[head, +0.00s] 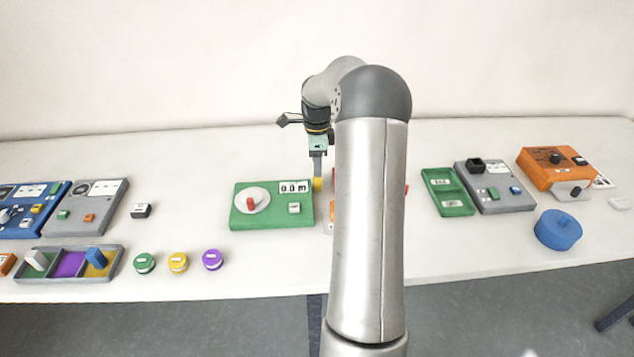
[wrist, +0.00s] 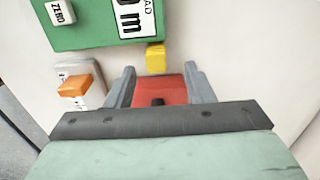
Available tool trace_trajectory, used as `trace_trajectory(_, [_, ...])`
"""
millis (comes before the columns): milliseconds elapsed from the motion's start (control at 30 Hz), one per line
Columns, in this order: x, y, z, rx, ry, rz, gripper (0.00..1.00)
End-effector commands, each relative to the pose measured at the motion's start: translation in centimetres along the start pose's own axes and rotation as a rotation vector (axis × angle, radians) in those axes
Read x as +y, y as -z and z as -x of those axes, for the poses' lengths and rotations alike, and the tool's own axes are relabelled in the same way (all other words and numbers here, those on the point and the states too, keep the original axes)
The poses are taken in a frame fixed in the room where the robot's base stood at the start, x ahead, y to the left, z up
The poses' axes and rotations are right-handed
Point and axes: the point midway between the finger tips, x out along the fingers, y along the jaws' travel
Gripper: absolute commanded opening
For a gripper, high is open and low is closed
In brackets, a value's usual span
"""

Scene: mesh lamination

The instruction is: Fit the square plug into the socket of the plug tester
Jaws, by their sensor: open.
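My gripper (head: 317,172) points down just right of the green load-readout device; its jaws are open. In the wrist view its two grey fingers (wrist: 159,70) stand apart on either side of a red block (wrist: 175,90) with a small dark part on top. I cannot tell whether the fingers touch it. A yellow block (wrist: 155,58) sits just beyond the fingertips, beside the green device; it also shows in the head view (head: 318,185). I cannot tell for sure which piece is the square plug or which device is the plug tester. My arm hides much of this area in the head view.
The green device (head: 238,219) has a white dial with a red knob. A switch box with an orange rocker (wrist: 74,85) is close by. Grey devices stand left (head: 75,228) and right (head: 500,205), with an orange box (head: 540,175) and blue cylinder (head: 557,232) farther right.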

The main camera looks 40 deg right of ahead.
Motion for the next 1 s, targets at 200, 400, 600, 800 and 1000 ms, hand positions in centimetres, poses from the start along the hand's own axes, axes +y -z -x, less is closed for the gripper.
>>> trace_trajectory(200, [0.1,0.0,-1.6,0.000,0.000,0.000,0.48])
trace_trajectory(400, [0.6,0.3,-4.1,-0.001,-0.003,0.000,0.48])
trace_trajectory(600, [0.6,0.2,-6.4,-0.002,-0.001,0.001,0.48])
trace_trajectory(800, [0.5,0.2,-6.6,-0.001,0.002,0.001,0.48])
trace_trajectory(1000, [0.5,0.2,-6.6,-0.001,0.001,0.001,0.06])
